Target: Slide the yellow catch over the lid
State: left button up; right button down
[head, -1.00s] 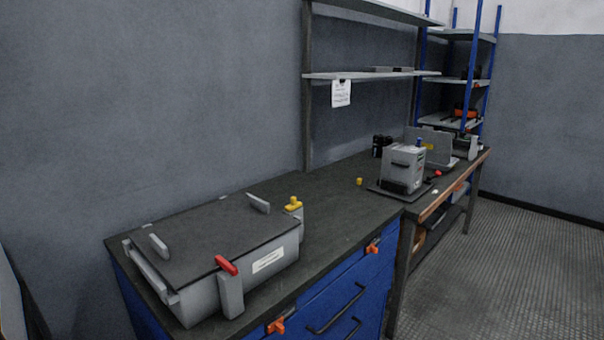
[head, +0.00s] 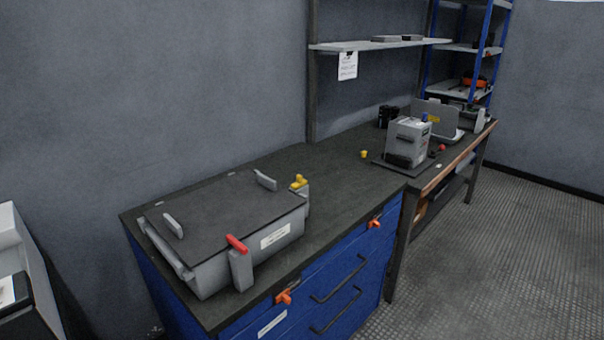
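A grey box with a dark flat lid (head: 222,207) sits on the near left part of the dark worktop. The lid lies on the box and has two light grey upright handles. The yellow catch (head: 299,182) sits on a grey post at the box's right end, beside the lid; I cannot tell whether any of it overlaps the lid edge. A red catch (head: 237,244) tops another grey post at the front side, with its end at the lid's front edge. Neither of my grippers shows in the head view.
A small yellow piece (head: 364,154) lies near that mat. Blue drawers (head: 335,285) with orange latches are below. A white and black object (head: 20,265) stands at far left.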

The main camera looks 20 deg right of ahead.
aim_at(301, 182)
jog(key=l+u, duration=0.1)
jog(key=u, duration=0.25)
jog(key=l+u, duration=0.1)
jog(key=u, duration=0.25)
jog(key=l+u, duration=0.1)
jog(key=u, duration=0.2)
jog(key=l+u, duration=0.3)
jog(key=l, duration=0.15)
jog(key=k+l+u, duration=0.1)
jog(key=l+u, duration=0.15)
jog(key=l, duration=0.2)
jog(key=k+l+u, duration=0.1)
jog(key=l, duration=0.5)
jog(key=k+l+u, duration=0.15)
jog(key=l, duration=0.15)
jog(key=k+l, duration=0.1)
jog(key=l, duration=0.25)
jog(key=k+l, duration=0.15)
jog(key=l, duration=0.15)
jog(key=k+l, duration=0.1)
jog(key=l, duration=0.25)
jog(key=k+l, duration=0.1)
jog(key=l, duration=0.2)
